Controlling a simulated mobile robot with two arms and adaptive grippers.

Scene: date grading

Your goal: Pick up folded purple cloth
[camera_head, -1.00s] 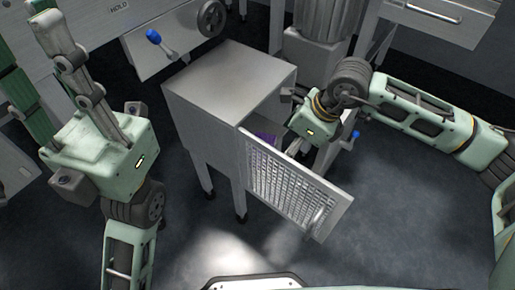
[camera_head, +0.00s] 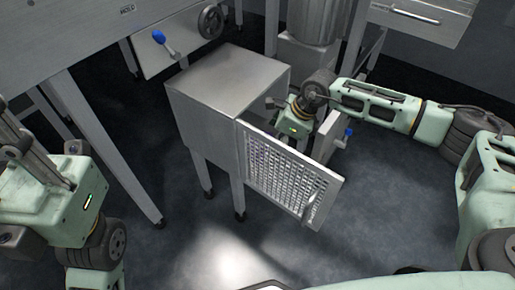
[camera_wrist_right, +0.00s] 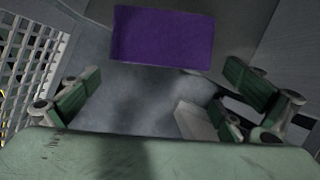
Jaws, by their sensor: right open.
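The folded purple cloth (camera_wrist_right: 163,38) is a flat rectangle in the upper middle of the right wrist view. It lies on a grey surface inside the metal cabinet (camera_head: 232,78). My right gripper (camera_wrist_right: 165,95) is open, its green-padded fingers spread wide, with the cloth ahead of and between them, apart from them. In the head view my right gripper's body (camera_head: 295,130) is at the cabinet's opening, and its fingers are hidden behind the open mesh door. My left gripper (camera_head: 14,140) is at the left edge, away from the cabinet, only partly in view.
The perforated door (camera_head: 290,178) stands swung open at the cabinet's front; its mesh also shows at the left of the wrist view (camera_wrist_right: 28,62). A pale block-like piece (camera_wrist_right: 196,122) lies below right of the cloth. A large metal table (camera_head: 115,178) stands left. The floor in front is clear.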

